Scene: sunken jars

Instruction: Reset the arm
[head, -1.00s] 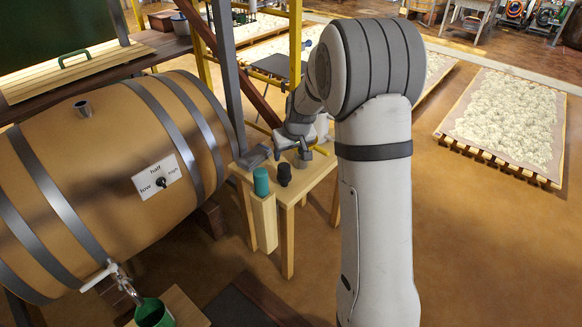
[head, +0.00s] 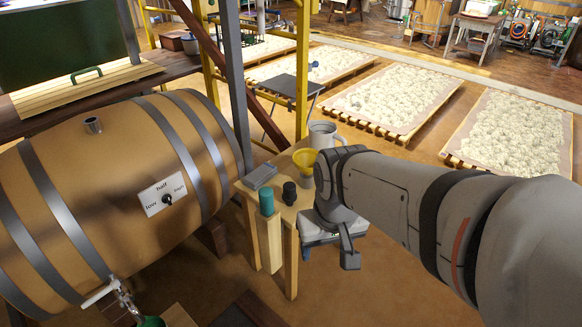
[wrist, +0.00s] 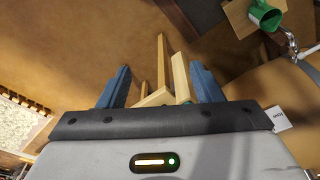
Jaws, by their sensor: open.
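My gripper (wrist: 160,82) shows in the wrist view with its two blue fingers wide apart and nothing held between them. In the head view my gripper (head: 328,254) hangs just right of a small wooden table (head: 283,216), pointing down, partly hidden by my own arm. The table's legs show beyond the fingers in the wrist view. A green jar (head: 266,201) stands at the table's front left, apart from my gripper. A dark jar (head: 289,193) stands beside it.
A large barrel (head: 110,190) with a tap lies left, above a green cup (head: 152,322). Drying beds (head: 517,135) lie behind.

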